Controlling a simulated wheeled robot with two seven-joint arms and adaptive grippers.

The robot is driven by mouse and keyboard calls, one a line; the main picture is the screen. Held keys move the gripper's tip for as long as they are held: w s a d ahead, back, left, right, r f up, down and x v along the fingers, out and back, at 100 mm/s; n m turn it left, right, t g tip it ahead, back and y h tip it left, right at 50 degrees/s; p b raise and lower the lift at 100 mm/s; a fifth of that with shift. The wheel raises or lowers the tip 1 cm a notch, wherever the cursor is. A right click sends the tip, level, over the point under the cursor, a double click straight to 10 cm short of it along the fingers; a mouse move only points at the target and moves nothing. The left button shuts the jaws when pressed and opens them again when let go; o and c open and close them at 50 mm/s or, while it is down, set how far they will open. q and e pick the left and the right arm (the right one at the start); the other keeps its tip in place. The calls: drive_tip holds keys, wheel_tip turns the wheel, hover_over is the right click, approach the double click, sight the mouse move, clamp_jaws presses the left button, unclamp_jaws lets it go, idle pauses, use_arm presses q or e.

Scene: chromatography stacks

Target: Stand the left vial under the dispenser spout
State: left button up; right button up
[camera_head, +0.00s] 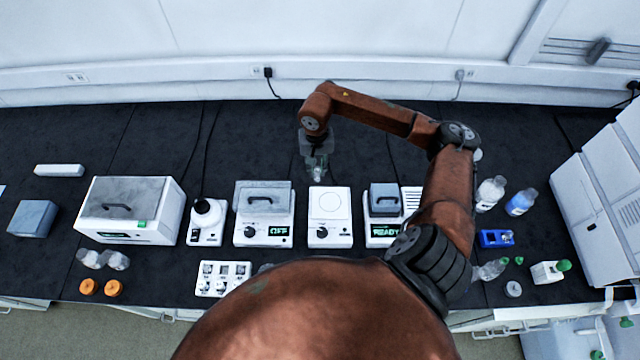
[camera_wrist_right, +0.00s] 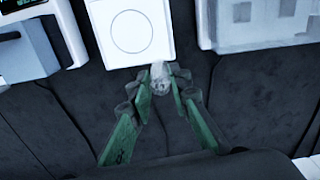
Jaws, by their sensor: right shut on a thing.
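My right gripper (camera_head: 316,168) is above the black bench, behind the white plate device with a circle on top (camera_head: 329,203). In the wrist view its green-padded fingers (camera_wrist_right: 160,84) are closed on a small clear, whitish thing (camera_wrist_right: 159,74) that looks like the vial. The fingers hide part of it, and its tilt and height are hard to tell. My left gripper is not in view.
Boxy devices stand in a row: a lidded one (camera_head: 130,210), the OFF device (camera_head: 264,213) and the READY device (camera_head: 384,214). Clear jars (camera_head: 104,259) and orange caps (camera_head: 101,288) are at left. Bottles (camera_head: 505,196) stand right of my arm. The bench behind the row is mostly clear.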

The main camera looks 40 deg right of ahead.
drive_tip(key=s+d+f+m, duration=0.2)
drive_tip(key=d, duration=0.5)
drive_tip(key=s+d+f+m, duration=0.1)
drive_tip(key=d+f+m, duration=0.1)
drive_tip(key=d, duration=0.4)
drive_tip(key=f, duration=0.6)
drive_tip(key=shift+s+d+f+p, duration=0.15)
drive_tip(key=shift+d+f+p, duration=0.15)
drive_tip(key=shift+d+p, duration=0.05)
wheel_tip(320, 180, down, 4)
drive_tip(key=shift+r, duration=0.25)
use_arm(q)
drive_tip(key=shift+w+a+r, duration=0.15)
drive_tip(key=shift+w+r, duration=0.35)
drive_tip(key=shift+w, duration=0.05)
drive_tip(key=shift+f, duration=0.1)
use_arm(e)
drive_tip(key=shift+f, duration=0.15)
drive_tip(key=o, duration=0.8)
